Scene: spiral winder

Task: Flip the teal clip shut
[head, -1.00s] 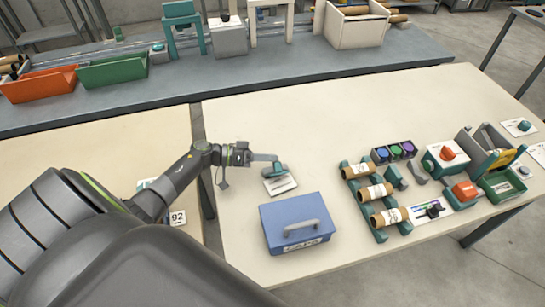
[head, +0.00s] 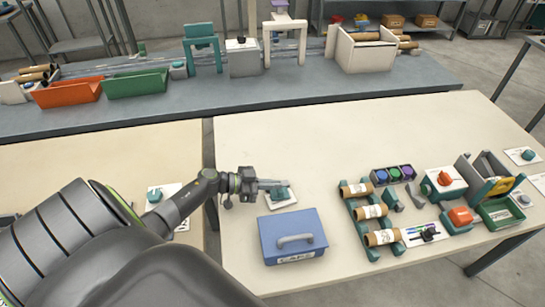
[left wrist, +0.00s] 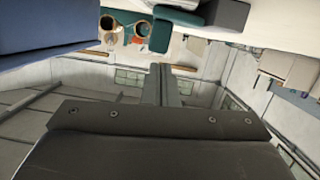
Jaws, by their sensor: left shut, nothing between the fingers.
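A small teal clip (head: 279,194) sits on a white card (head: 283,202) near the left side of the cream table. My left gripper (head: 286,185) is shut and empty, its fingertips right over the clip and partly covering it. Whether they touch it, and how far its lid is tilted, I cannot tell. In the left wrist view the shut fingers (left wrist: 162,72) point away from the camera. A teal block with a dark grey part (left wrist: 178,14) shows above them at the top edge, probably the clip. My right gripper is not in view.
A blue box with a handle (head: 292,238) stands just in front of the card. The table behind the clip is clear.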

